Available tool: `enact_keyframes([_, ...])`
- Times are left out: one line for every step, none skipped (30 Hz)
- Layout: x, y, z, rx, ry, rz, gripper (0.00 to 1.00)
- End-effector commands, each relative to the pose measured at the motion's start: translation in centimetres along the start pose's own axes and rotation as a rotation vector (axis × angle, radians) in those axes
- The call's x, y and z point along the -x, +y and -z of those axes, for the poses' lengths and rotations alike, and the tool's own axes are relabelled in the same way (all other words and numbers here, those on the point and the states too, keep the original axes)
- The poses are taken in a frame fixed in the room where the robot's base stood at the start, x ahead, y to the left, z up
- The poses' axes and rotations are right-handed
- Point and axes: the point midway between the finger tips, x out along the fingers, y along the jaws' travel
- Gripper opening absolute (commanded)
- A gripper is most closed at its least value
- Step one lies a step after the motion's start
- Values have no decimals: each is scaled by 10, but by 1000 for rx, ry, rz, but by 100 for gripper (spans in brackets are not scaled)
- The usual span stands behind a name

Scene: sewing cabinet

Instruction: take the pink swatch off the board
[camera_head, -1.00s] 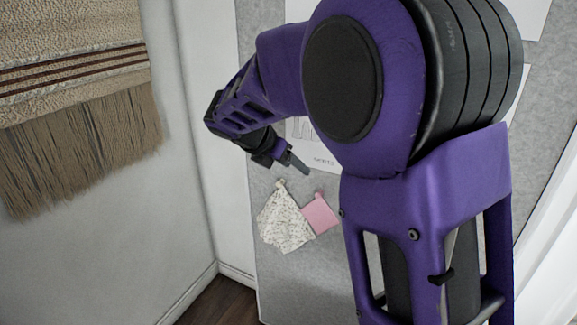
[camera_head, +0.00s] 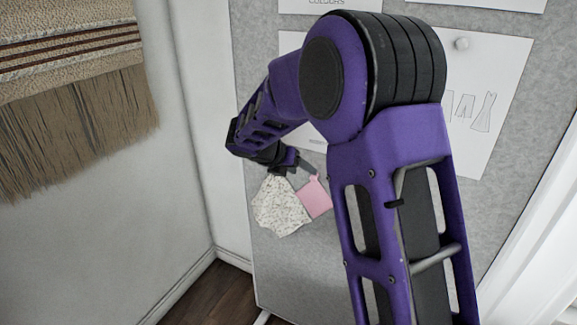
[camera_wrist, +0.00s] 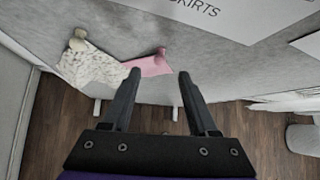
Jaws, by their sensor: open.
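The pink swatch (camera_head: 315,198) hangs on the grey board, its upper right corner close to my arm in the head view. In the wrist view the pink swatch (camera_wrist: 150,65) lies ahead of my fingertips, between them and towards the left one. My gripper (camera_wrist: 157,72) is open with nothing between its fingers. In the head view my gripper (camera_head: 305,166) is just above the swatch, partly hidden by its own wrist. I cannot tell whether a fingertip touches the swatch. The grey board (camera_head: 290,265) stands upright behind it.
A cream speckled swatch (camera_head: 280,207) hangs directly left of the pink one, also in the wrist view (camera_wrist: 88,66). Paper sheets (camera_head: 490,95) are pinned higher on the board. A fringed woven hanging (camera_head: 75,100) is on the left wall. Dark wood floor (camera_head: 205,295) lies below.

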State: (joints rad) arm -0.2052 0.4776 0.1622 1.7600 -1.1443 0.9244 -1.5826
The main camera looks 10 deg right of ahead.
Motion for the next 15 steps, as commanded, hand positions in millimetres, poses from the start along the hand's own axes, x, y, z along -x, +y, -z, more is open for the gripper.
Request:
enact_keyframes([-12, 0, 2, 0, 2, 2, 60])
enact_keyframes([-18, 0, 2, 0, 2, 1, 60])
enact_keyframes([-25, 0, 2, 0, 2, 2, 60])
enact_keyframes([-30, 0, 2, 0, 2, 2, 60])
enact_keyframes([-34, 0, 2, -1, 2, 2, 60])
enact_keyframes([-39, 0, 1, -1, 1, 0, 60])
enact_keyframes([-43, 1, 1, -1, 1, 0, 60])
enact_keyframes([-46, 0, 1, -1, 1, 0, 60])
enact_keyframes([-50, 0, 1, -1, 0, 1, 60])
enact_keyframes([-53, 0, 0, -1, 0, 1, 60])
enact_keyframes([-55, 0, 0, -1, 0, 1, 60])
enact_keyframes([-57, 0, 0, -1, 0, 1, 60])
enact_keyframes([-58, 0, 0, -1, 0, 1, 60])
enact_keyframes([-59, 0, 0, -1, 0, 0, 60])
enact_keyframes([-60, 0, 0, -1, 0, 0, 60])
